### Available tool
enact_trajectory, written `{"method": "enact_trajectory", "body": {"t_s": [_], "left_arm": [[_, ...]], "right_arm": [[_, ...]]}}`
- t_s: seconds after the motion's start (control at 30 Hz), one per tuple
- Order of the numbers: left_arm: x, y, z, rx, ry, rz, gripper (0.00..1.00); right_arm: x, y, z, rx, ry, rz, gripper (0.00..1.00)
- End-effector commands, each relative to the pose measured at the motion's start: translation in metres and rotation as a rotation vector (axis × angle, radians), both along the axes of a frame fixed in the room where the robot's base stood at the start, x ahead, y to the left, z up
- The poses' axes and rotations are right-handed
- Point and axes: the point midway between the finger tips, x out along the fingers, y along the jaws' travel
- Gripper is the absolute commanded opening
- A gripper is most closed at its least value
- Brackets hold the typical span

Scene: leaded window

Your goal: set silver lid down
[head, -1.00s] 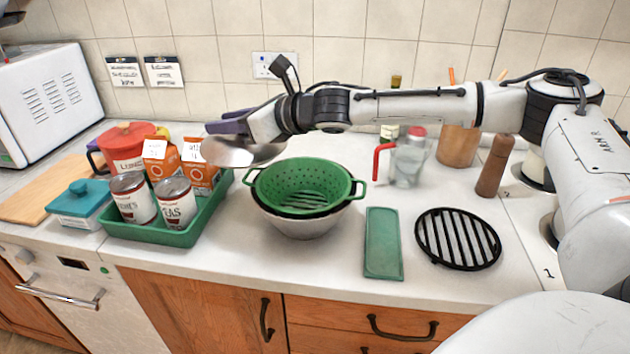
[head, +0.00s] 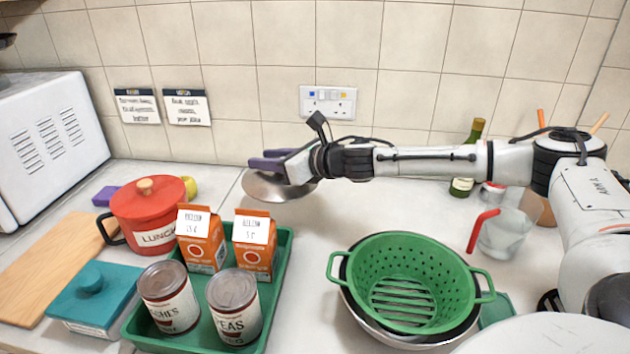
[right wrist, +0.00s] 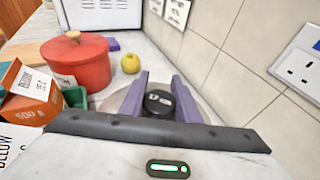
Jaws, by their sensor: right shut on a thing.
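The silver lid (head: 272,188) is a round, shallow metal disc at the back of the counter, right of the red pot. My right gripper (head: 270,160), with purple fingers, is shut on the lid's knob. In the right wrist view the lid's rim (right wrist: 115,100) shows around the two purple fingers (right wrist: 158,92), with the dark knob (right wrist: 158,103) between them. The lid is low over the counter near the wall; I cannot tell whether it touches. My left gripper is not in view.
A red pot (head: 150,212) stands left of the lid, with a yellow apple (right wrist: 131,63) behind. A green tray (head: 283,262) holds cans and orange cartons in front. A green colander (head: 410,257) sits in a bowl at right. Counter between lid and colander is clear.

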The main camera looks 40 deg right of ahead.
Motion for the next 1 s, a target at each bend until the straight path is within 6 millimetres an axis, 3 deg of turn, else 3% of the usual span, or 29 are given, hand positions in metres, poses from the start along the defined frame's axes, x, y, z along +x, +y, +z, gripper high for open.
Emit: {"method": "enact_trajectory", "body": {"t_s": [0.2,0.3,0.53,0.73,1.0], "left_arm": [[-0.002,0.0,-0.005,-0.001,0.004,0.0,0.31],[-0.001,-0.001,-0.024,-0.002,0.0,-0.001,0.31],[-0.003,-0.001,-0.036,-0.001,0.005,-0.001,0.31],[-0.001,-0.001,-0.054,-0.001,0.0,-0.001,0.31],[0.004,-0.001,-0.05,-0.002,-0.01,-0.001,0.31]], "right_arm": [[-0.001,0.0,-0.029,0.002,0.006,0.0,0.02],[0.0,0.0,-0.053,0.001,0.002,0.001,0.02],[0.0,0.0,-0.067,0.001,0.0,0.001,0.02],[-0.001,0.0,-0.098,0.002,0.002,0.0,0.02],[0.0,0.0,-0.098,0.001,0.0,0.0,0.02]]}}
